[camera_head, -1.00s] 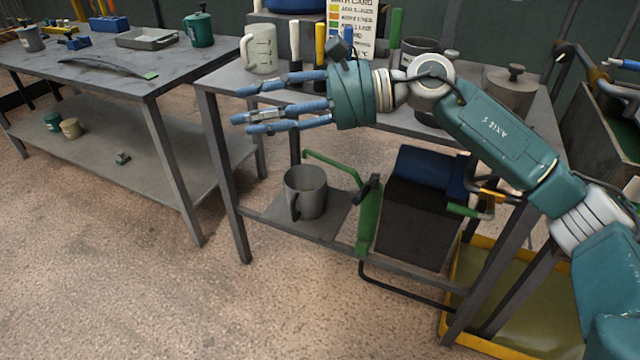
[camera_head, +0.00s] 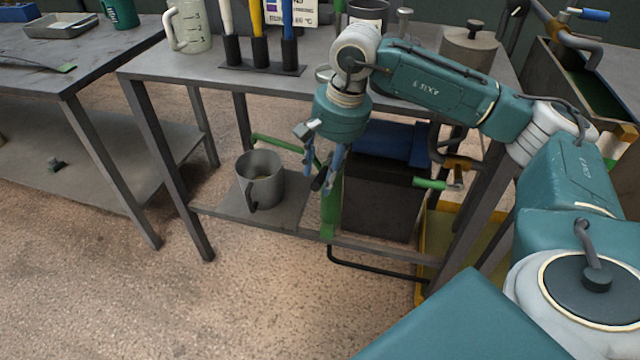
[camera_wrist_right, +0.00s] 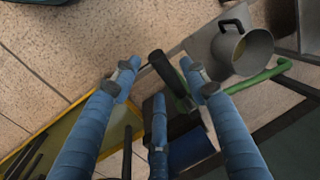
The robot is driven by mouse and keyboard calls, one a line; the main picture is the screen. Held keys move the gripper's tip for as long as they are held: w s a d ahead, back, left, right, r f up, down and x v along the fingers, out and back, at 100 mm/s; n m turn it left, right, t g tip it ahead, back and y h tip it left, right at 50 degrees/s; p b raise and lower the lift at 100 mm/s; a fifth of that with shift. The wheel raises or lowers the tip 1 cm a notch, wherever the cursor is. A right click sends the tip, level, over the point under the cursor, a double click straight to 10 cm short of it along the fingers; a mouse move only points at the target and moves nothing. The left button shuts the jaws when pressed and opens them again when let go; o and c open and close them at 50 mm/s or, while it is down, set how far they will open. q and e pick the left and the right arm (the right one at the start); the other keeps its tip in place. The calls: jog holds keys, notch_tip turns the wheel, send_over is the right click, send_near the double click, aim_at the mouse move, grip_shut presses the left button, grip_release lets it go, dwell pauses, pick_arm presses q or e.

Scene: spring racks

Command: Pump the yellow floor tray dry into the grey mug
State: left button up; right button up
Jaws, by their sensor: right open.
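The grey mug (camera_head: 262,182) stands upright on the low shelf; something yellowish shows inside it in the wrist view (camera_wrist_right: 240,48). The green pump (camera_head: 329,210) stands right of it, its spout (camera_head: 283,146) reaching over the mug. The pump's black handle (camera_wrist_right: 162,68) lies between the fingertips of my open right gripper (camera_wrist_right: 163,88); I cannot tell whether they touch it. In the head view that gripper (camera_head: 325,172) points down in front of the pump. The yellow floor tray (camera_head: 420,272), partly hidden, lies under the bench at the right. My left gripper is not in view.
A black hose (camera_head: 385,262) runs from the pump towards the tray. A dark box with a blue top (camera_head: 385,205) stands right of the pump. The bench top (camera_head: 195,68) lies above, with a jug (camera_head: 188,25) and tool rack on it. Bench legs flank the shelf.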

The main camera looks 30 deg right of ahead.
aim_at(322, 180)
jog(key=shift+w+a+f, duration=0.15)
jog(key=shift+f, duration=0.8)
jog(key=shift+w+a+f, duration=0.1)
jog(key=shift+w+f, duration=0.05)
jog(key=shift+f, duration=0.75)
grip_shut()
